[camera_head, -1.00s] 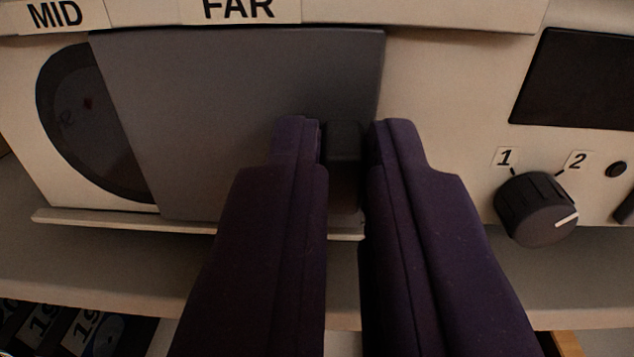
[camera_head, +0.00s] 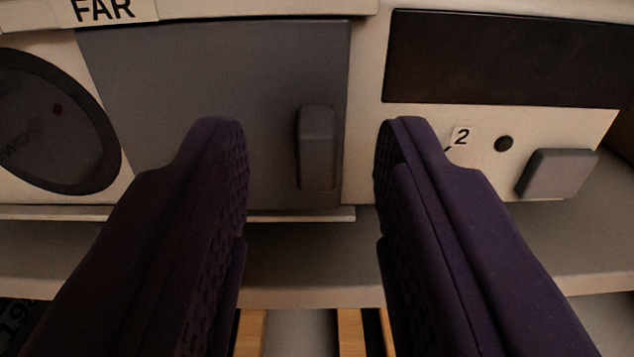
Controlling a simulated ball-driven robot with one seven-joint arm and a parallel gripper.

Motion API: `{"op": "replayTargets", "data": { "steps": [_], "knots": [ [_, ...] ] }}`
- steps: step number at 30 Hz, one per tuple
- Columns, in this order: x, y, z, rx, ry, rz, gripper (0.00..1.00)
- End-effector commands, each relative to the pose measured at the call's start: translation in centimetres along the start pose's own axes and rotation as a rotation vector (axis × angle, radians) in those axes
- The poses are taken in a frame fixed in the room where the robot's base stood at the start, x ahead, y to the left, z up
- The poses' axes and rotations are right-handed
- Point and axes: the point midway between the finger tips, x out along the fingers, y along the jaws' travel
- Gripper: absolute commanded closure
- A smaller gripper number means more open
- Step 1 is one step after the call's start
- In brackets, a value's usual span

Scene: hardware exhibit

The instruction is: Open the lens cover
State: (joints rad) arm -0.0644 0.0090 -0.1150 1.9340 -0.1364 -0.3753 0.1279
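The lens cover (camera_head: 215,95) is a grey flat panel under the "FAR" label. It has a raised upright grey handle (camera_head: 317,148) near its right edge. The round dark lens (camera_head: 55,125) shows to the left of the cover, with a small red dot, and looks fully in view except at the picture's left edge. My gripper (camera_head: 311,135) is open and empty. Its purple fingers are wide apart, with the handle between and ahead of them. I cannot tell whether either finger touches the panel.
To the right are a dark screen (camera_head: 510,65), a "2" label (camera_head: 461,136), a small black button (camera_head: 503,144) and a grey block (camera_head: 557,173). A pale ledge (camera_head: 300,213) runs below the panel. My right finger hides the dial's place.

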Motion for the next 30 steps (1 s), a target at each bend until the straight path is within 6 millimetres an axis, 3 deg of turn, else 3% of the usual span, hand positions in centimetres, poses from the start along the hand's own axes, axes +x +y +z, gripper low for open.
{"op": "replayTargets", "data": {
  "steps": [6,12,26,30],
  "knots": [
    [-4.2,0.0,0.2,0.000,0.003,0.000,0.62],
    [-6.5,0.0,0.1,0.000,0.001,0.001,0.62],
    [-6.7,0.0,0.1,0.000,0.000,0.001,0.62],
    [-6.8,0.1,1.4,-0.001,-0.011,0.007,0.62]
  ]
}}
